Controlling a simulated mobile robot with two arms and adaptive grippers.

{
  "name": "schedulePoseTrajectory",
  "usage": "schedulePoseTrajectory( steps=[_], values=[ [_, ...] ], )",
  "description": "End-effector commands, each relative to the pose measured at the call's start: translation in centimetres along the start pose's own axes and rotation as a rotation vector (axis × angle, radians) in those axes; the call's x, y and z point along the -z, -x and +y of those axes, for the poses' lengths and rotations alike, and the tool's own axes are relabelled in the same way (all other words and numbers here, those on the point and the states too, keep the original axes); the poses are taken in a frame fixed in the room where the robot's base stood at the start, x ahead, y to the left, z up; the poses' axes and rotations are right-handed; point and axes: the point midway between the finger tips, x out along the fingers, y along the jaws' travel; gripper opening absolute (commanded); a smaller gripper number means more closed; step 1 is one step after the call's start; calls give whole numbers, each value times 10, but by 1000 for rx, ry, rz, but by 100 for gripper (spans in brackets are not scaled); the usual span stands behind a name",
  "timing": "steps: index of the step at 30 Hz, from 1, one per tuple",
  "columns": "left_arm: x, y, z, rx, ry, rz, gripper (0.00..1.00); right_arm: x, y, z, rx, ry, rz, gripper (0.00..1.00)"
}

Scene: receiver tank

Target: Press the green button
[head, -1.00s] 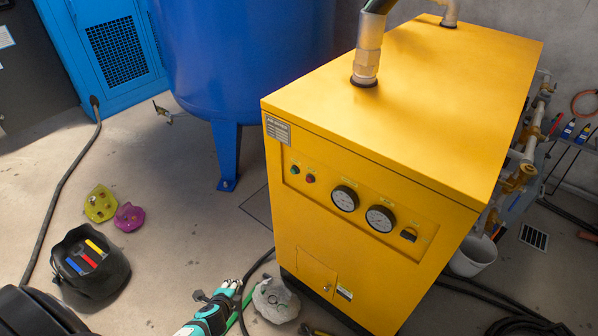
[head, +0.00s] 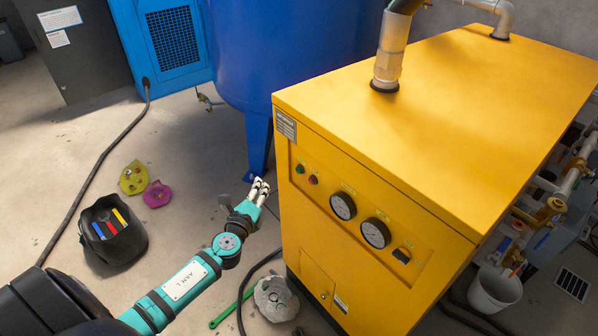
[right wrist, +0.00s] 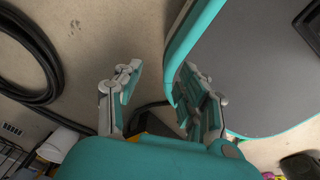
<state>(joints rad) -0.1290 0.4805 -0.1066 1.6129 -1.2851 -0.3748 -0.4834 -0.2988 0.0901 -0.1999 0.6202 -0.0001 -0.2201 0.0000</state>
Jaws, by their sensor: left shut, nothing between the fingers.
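The green button (head: 299,169) is on the front panel of the yellow machine (head: 425,130), at the panel's upper left. A red button (head: 313,180) sits just right of it. My left gripper (head: 261,186) is shut and empty. In the head view it appears just left of the machine's front, a short way left of the green button, not touching it. My right gripper (right wrist: 160,78) shows only in the right wrist view. Its fingers are apart with nothing seen held between them.
Two gauges (head: 359,219) and a black switch (head: 402,255) are on the same panel. The blue tank (head: 270,60) stands behind my left gripper. A black bag (head: 112,232), a grey rock-like piece (head: 275,298) and a hose (head: 85,190) lie on the floor.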

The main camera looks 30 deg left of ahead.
Motion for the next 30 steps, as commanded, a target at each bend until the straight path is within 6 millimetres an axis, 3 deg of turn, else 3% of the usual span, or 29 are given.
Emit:
schedulePoseTrajectory(
  steps=[11, 24, 30],
  values=[
    [3, -7, -4, 0, 4, 0, 0, 2, 2, -16, 19, -7, 1, 40],
    [29, -54, -28, -1, 6, 0, 0, 0, 4, -8, 10, -3, -1, 40],
    [37, -66, -35, -2, 4, 2, 0, -1, 1, -6, 7, -2, -1, 40]
  ],
)
